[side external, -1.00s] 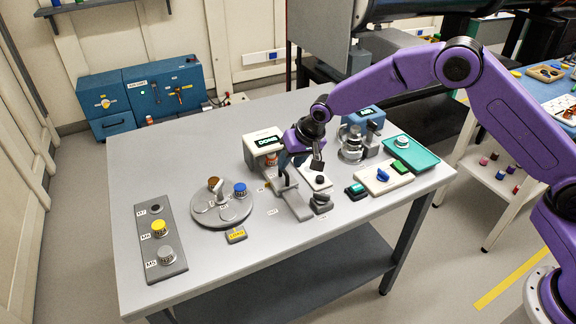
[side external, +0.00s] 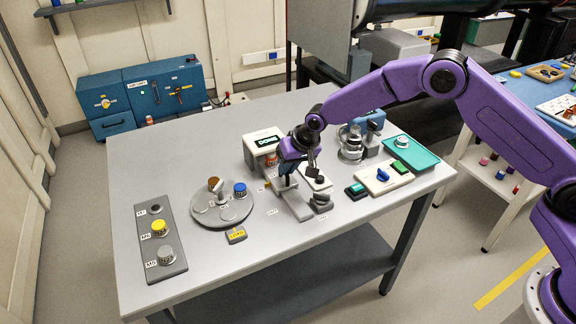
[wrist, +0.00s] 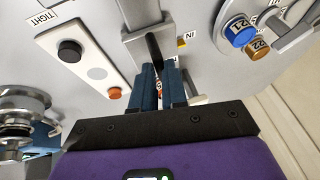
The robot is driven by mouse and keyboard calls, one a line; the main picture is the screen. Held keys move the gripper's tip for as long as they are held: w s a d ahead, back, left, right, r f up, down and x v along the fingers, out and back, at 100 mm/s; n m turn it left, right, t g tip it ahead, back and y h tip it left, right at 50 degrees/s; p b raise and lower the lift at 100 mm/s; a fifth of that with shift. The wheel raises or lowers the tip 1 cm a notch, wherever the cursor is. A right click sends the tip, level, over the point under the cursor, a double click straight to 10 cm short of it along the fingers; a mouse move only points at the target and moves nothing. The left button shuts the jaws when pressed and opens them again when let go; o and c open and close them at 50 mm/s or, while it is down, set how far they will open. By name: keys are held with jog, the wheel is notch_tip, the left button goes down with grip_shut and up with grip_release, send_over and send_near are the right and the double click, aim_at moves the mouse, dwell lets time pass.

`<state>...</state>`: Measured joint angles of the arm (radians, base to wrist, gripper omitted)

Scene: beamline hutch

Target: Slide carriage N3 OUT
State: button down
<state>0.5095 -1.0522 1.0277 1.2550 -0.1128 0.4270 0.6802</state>
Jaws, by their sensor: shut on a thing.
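My gripper (wrist: 162,78) has its two blue fingers closed around the lower end of a black upright handle (wrist: 153,46) in the wrist view. The handle belongs to a grey slide (wrist: 140,14), which I take for carriage N3; I cannot read that label. There my gripper (side external: 287,172) is low over the rail and hides most of the handle.
A round grey turntable (side external: 221,222) with blue and brown knobs stands left of the rail. Right of it are a white panel with a black button (wrist: 97,74), a glass-and-metal device (side external: 352,145), a white switch box (side external: 376,188) and a green tray (side external: 424,159).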

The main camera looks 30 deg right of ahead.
jog(key=shift+s, duration=4.7)
jog(key=c, duration=1.2)
grip_release()
jog(key=shift+o, duration=0.2)
jog(key=shift+r, duration=0.1)
jog(key=shift+r, duration=0.25)
jog(key=v, duration=1.6)
jog(key=shift+s+r, duration=0.25)
jog(key=shift+r, duration=0.1)
